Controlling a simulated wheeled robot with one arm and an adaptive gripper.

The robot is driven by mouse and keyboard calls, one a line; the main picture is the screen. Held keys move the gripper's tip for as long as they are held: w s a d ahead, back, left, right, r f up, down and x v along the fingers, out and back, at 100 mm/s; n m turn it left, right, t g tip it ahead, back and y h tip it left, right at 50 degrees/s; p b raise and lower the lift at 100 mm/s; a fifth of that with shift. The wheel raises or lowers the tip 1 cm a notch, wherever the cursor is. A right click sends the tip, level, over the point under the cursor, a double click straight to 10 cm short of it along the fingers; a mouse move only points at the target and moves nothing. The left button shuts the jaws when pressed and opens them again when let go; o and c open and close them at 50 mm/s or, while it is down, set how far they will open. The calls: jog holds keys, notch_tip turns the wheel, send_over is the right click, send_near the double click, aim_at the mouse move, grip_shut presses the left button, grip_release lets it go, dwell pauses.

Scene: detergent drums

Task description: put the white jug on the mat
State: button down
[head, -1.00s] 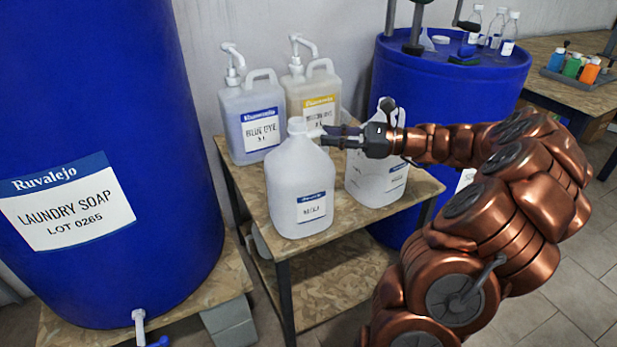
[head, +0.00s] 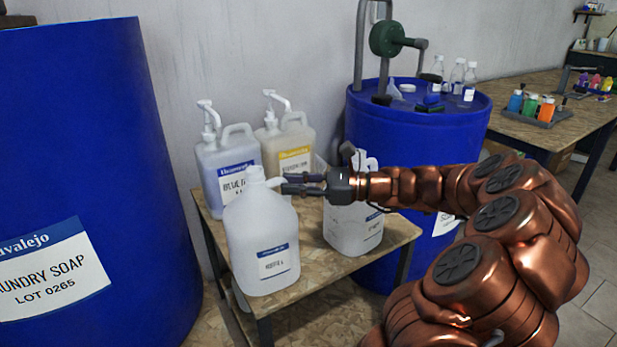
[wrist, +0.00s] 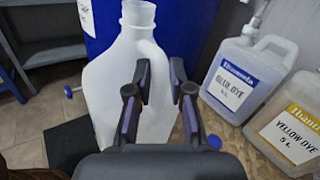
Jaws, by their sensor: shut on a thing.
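The white jug (head: 262,245) is a translucent white container with a blue-and-white label, at the front left of the small wooden table. My gripper (head: 290,184) reaches it from the right, near its top. In the wrist view the jug (wrist: 112,88) is upright, and its handle runs between the two fingers of my gripper (wrist: 158,95), which is shut on it. A dark flat square, perhaps the mat (wrist: 68,145), lies on the floor in the wrist view.
A similar white jug (head: 350,230) stands just right, partly behind my gripper. Blue dye (head: 228,178) and yellow dye (head: 290,150) pump jugs stand behind. Large blue drums stand left (head: 90,170) and right (head: 420,135). The table's front right (head: 320,285) is bare.

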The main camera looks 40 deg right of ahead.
jog(key=r+p, duration=0.1)
send_over(257, 225)
jog(key=shift+d, duration=0.1)
dwell(0.4)
